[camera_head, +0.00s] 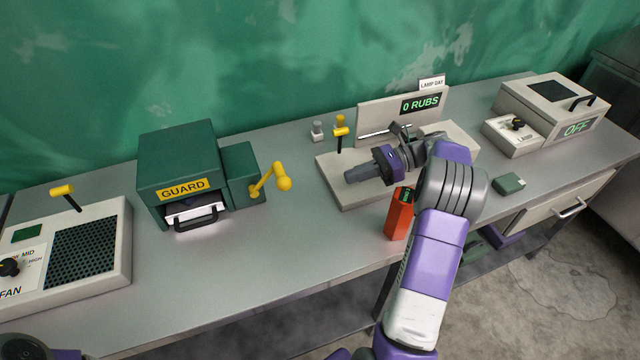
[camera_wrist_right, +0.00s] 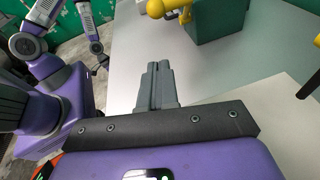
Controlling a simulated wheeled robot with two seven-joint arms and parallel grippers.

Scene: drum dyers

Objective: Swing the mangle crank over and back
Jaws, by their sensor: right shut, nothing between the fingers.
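The mangle is a dark green box (camera_head: 178,160) with a yellow GUARD plate, standing left of centre on the bench. Its yellow crank (camera_head: 268,178) sticks out from the smaller green housing on its right side, with the round knob out to the right. The crank also shows at the top of the right wrist view (camera_wrist_right: 168,9), partly cut off. My right gripper (camera_head: 349,176) is shut and empty, right of the crank and clear of it. Its closed fingers show in the wrist view (camera_wrist_right: 157,68). My left gripper (camera_wrist_right: 101,60) seems to show small at the upper left there; its jaws are unclear.
A pale rub tester (camera_head: 335,170) reading "0 RUBS" stands behind and beneath my right gripper. A red-orange block (camera_head: 398,221) stands near the bench's front edge by my right arm. A fan unit (camera_head: 110,245) is at left, a lamp unit (camera_head: 525,134) at right. Bench between crank and gripper is clear.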

